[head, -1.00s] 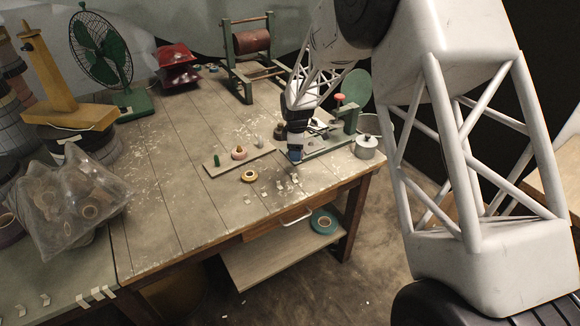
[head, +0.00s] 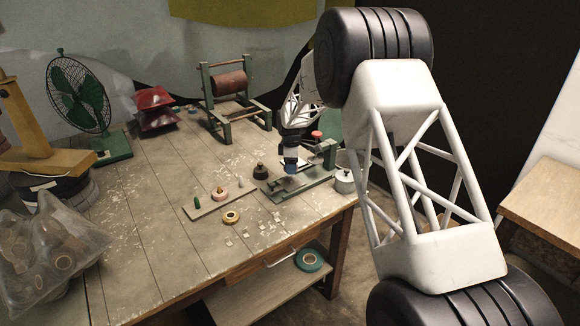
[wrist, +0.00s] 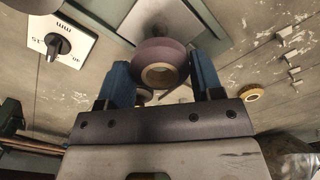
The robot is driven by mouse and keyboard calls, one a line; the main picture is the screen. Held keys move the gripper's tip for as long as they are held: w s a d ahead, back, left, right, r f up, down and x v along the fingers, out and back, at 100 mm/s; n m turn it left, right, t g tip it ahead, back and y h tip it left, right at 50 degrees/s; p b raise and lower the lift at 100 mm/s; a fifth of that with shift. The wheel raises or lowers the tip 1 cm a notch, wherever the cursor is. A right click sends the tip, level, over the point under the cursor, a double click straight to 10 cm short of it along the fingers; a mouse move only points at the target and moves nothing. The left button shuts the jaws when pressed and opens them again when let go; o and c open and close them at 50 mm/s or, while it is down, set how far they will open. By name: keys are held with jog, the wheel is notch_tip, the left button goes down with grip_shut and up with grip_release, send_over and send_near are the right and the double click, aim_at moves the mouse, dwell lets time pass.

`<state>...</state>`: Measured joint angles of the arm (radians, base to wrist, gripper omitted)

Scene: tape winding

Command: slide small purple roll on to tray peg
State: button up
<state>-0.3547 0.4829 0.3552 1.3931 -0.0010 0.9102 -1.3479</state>
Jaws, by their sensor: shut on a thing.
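My gripper (wrist: 161,70) has blue fingers, shut on the small purple roll (wrist: 166,47) in the wrist view. The roll has a pale core, and its open end faces the camera. In the head view my gripper (head: 290,168) is over the green-based machine (head: 305,184), right of the tray; the roll cannot be made out there. The wooden tray (head: 207,211) lies on the bench with a green peg (head: 197,202), a pink roll (head: 218,194) at its middle and a pale grey peg (head: 240,184) at its right end.
A yellow roll (head: 231,216) lies in front of the tray. A dark, bottle-like object (head: 259,171) stands between tray and machine. A lidded metal pot (head: 344,181) is right of the machine. Small pale tape pieces (head: 246,233) lie near the front edge.

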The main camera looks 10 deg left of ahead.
aim_at(291, 180)
jog(key=shift+f, duration=0.2)
jog(key=shift+f, duration=1.7)
jog(key=shift+f, duration=0.85)
jog(key=o, duration=1.2)
jog(key=shift+c, duration=0.2)
